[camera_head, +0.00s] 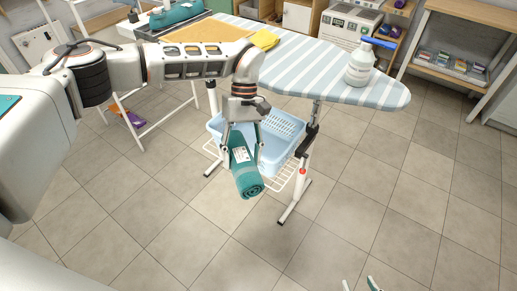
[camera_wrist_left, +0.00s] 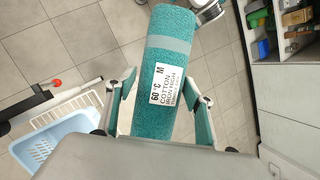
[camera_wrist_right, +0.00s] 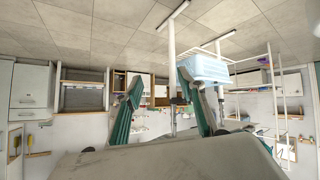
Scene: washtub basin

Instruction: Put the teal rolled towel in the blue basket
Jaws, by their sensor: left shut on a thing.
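The teal rolled towel (camera_head: 246,181) is held in my left gripper (camera_head: 243,160), tilted, with its rolled end toward the camera. The left wrist view shows the towel (camera_wrist_left: 168,45) with a white label between the two fingers (camera_wrist_left: 165,100). The blue basket (camera_head: 283,155) sits on a white wire rack under the ironing board, just behind and right of the towel in the head view. It also shows at the left of the left wrist view (camera_wrist_left: 70,145) and in the right wrist view (camera_wrist_right: 208,68). My right gripper (camera_wrist_right: 170,100) is open and empty; its fingertips (camera_head: 360,285) show at the head view's bottom edge.
The striped ironing board (camera_head: 320,72) stands over the basket, bearing a white spray bottle (camera_head: 360,64), a yellow cloth (camera_head: 265,39) and a teal iron. Its legs and a black bracket (camera_head: 307,140) flank the basket. The tiled floor (camera_head: 370,210) in front is clear.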

